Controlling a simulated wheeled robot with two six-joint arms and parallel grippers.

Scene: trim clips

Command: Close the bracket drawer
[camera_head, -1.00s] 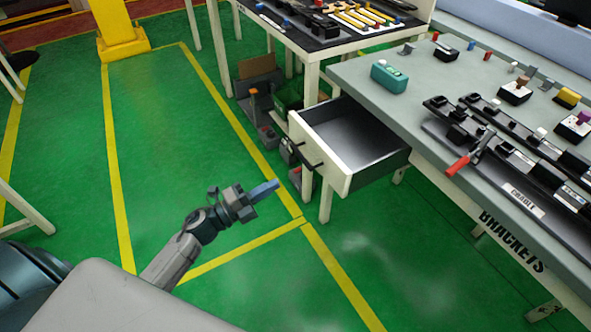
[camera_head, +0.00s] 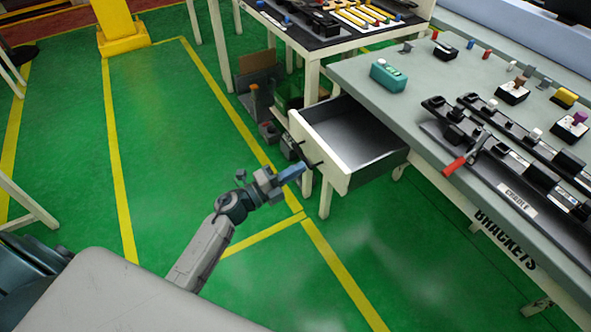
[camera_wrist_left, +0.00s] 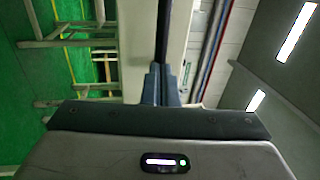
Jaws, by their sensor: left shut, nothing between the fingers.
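The bracket drawer (camera_head: 335,174) is a cream drawer with a dark grey inside, pulled out from under the grey-topped bench marked BRACKETS. It looks empty. Its dark bar handle (camera_head: 312,162) is on the front, partly hidden by my gripper. My left gripper (camera_head: 303,167) is shut and empty, its blue fingertips at the drawer front beside the handle. In the left wrist view, the shut fingers (camera_wrist_left: 161,84) point at the dark handle bar (camera_wrist_left: 164,32) in front of the cream drawer face. I cannot tell whether they touch it. My right gripper is not in view.
The bench top (camera_head: 370,70) carries a teal box (camera_head: 388,76), black fixtures and a red-handled clamp (camera_head: 455,165). Bins (camera_head: 262,95) stand on the floor behind the drawer, below another table. The green floor left of the drawer is clear.

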